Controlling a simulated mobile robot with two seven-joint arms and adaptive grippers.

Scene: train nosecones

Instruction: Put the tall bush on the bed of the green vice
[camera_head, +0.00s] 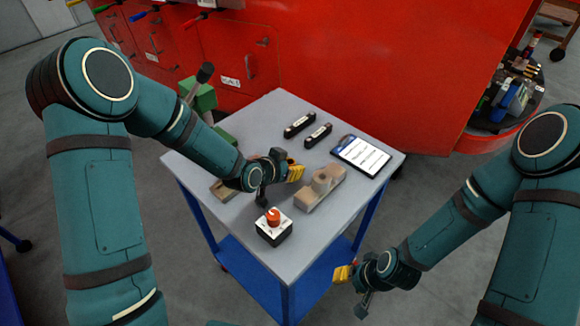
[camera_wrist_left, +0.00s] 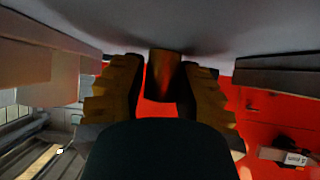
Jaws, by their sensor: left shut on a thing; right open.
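My left gripper (camera_head: 295,172) is over the middle of the grey table, its yellow fingers pointing right. In the left wrist view its fingers (camera_wrist_left: 160,95) are shut on a brown cylinder (camera_wrist_left: 163,72), which looks like the tall bush. The bush's far end is close to the grey table surface in that view; I cannot tell whether it touches. The bush cannot be made out in the head view. The green vice (camera_head: 204,101) stands at the table's left edge, partly hidden by my left arm; its bed is not clearly visible. My right gripper (camera_head: 343,273) is open, beyond the table's right front edge.
A tan block with a raised round part (camera_head: 321,187) lies just right of my left gripper. A red-knobbed box (camera_head: 273,227) stands near the front corner. Two black bars (camera_head: 299,125) and a tablet (camera_head: 361,154) lie toward the back. Red cabinets (camera_head: 250,60) stand behind the table (camera_head: 352,211).

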